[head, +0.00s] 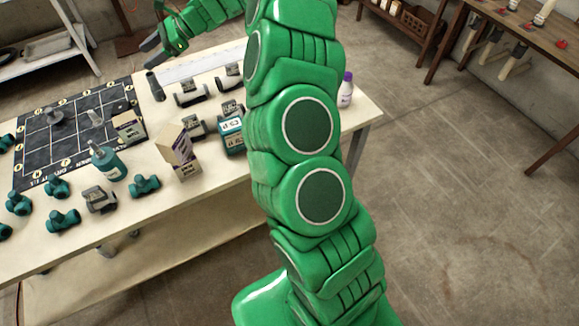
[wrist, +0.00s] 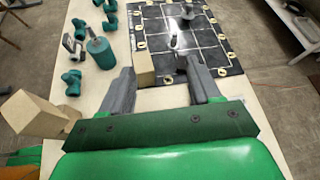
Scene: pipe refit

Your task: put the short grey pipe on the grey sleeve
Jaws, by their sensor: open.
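A dark grey upright cylinder (head: 155,86) stands on the table right of the black mat, below my gripper (head: 156,48) in the head view. A small light grey tube (head: 95,118) is on the mat; it also shows in the wrist view (wrist: 173,40). A darker grey piece with a wide round base (head: 54,117) stands farther left on the mat, and at the top of the wrist view (wrist: 188,12). I cannot tell for sure which is the short pipe and which the sleeve. My gripper (wrist: 160,68) is open and empty, above the table.
The gridded black mat (head: 40,160) has a box (head: 130,125) at its edge. A taller box (head: 178,152), a teal bottle (head: 107,162) and several teal fittings (head: 62,220) stand in front. Grey fittings (head: 192,94) and a white bottle (head: 346,90) are to the right.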

